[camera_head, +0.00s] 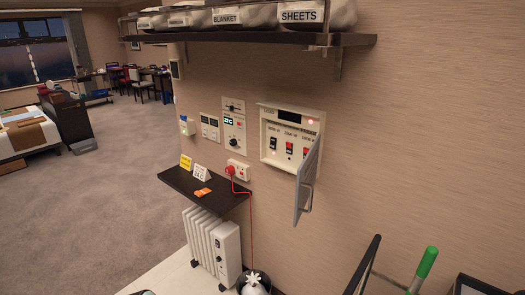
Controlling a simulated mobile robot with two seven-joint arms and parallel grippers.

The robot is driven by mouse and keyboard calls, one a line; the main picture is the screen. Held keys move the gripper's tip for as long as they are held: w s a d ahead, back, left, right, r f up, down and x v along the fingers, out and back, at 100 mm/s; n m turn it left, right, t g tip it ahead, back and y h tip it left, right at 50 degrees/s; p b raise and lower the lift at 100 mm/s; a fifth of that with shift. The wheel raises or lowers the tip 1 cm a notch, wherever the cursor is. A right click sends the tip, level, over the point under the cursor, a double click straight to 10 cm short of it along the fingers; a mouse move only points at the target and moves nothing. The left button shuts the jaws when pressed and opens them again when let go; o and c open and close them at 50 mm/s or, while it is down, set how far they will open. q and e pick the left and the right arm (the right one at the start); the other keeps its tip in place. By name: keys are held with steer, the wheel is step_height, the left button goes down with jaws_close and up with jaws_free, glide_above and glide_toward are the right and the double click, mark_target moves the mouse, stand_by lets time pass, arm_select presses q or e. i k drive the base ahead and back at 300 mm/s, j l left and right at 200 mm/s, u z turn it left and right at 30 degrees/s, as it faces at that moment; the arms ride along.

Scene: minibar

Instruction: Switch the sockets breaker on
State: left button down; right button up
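The breaker panel (262,133) is a cream box on the beige wall at the centre. Its grey door (302,187) stands open, swung out to the right, with a handle on its outer face. Inside are a black switch (273,144) at the left, a red switch (289,148) in the middle and another red switch (305,151), partly behind the door edge. The labels above them are too small to read, so I cannot tell which is the sockets breaker. Small red lights glow near the top right and lower left. Neither of my grippers is in view.
A control panel (234,130) with a green display is left of the breaker panel. Below are a dark wall shelf (215,200) with small cards, a socket with a red plug (231,170) and a white heater (228,250). A green-handled tool (428,262) stands at lower right.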

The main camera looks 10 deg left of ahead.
mark_target(273, 140)
steer(key=j, duration=1.05)
steer(key=i+j, duration=0.2)
steer(key=j, duration=0.15)
steer(key=i+j+u, duration=0.1)
steer(key=j, duration=0.25)
steer(key=i+j, duration=0.3)
steer(key=i+l, duration=0.15)
steer(key=i, duration=0.25)
steer(key=i+l+u, duration=0.1)
steer(key=i, duration=0.3)
steer(key=i+l, duration=0.25)
steer(key=i, duration=0.15)
steer(key=i+l, duration=0.2)
